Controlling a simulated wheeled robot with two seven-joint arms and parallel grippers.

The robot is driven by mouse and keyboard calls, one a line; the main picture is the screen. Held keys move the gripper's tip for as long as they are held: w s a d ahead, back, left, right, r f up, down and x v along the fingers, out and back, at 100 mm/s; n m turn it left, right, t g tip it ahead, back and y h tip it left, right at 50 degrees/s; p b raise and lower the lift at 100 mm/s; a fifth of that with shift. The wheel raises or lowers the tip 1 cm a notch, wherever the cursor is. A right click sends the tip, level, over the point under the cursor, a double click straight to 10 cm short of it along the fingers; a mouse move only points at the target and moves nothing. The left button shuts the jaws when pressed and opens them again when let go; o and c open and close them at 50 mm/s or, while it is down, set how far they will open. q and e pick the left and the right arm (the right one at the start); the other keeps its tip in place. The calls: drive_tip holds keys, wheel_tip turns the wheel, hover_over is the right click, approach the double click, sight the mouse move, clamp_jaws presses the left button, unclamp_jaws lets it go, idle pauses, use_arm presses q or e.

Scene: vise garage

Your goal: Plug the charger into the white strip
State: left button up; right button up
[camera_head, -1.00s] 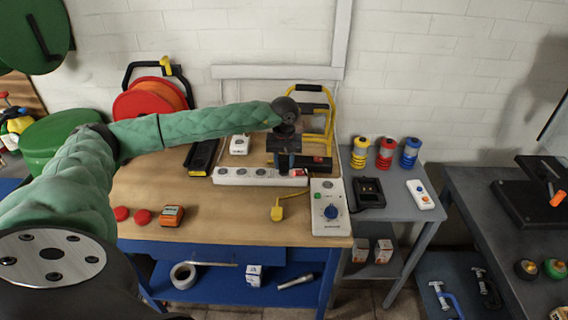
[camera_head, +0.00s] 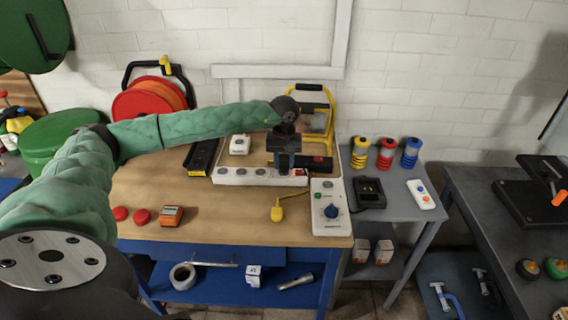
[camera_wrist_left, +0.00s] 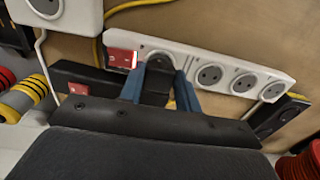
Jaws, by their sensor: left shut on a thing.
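The white strip (camera_head: 232,177) lies along the back of the wooden bench, with a row of round sockets and a red switch at its right end. It also shows in the left wrist view (camera_wrist_left: 226,66). My left gripper (camera_head: 285,172) is over the strip's right part, pointing down. In the wrist view its blue fingers (camera_wrist_left: 160,90) are shut on the black charger (camera_wrist_left: 156,84). The charger is at the socket beside the red switch (camera_wrist_left: 121,59) and covers part of it. Its pins are hidden, so I cannot tell whether they are in. My right gripper is not in view.
A white box with a blue knob (camera_head: 328,222) and a yellow plug (camera_head: 277,213) are in front of the strip. A yellow-framed lamp (camera_head: 328,120) stands behind my gripper. A white adapter (camera_head: 239,145) sits behind the strip. The bench's front middle is clear.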

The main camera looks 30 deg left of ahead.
sight(284, 164)
use_arm(q)
drive_tip(key=shift+f+b, duration=0.5)
drive_tip(key=shift+f, duration=0.1)
idle(0.5)
drive_tip(key=o, duration=1)
drive_tip(key=shift+r, duration=0.1)
wheel_tip(284, 164, up, 6)
drive_tip(key=shift+r+b, duration=0.1)
drive_tip(key=shift+b, duration=1.15)
drive_tip(key=shift+r, duration=0.75)
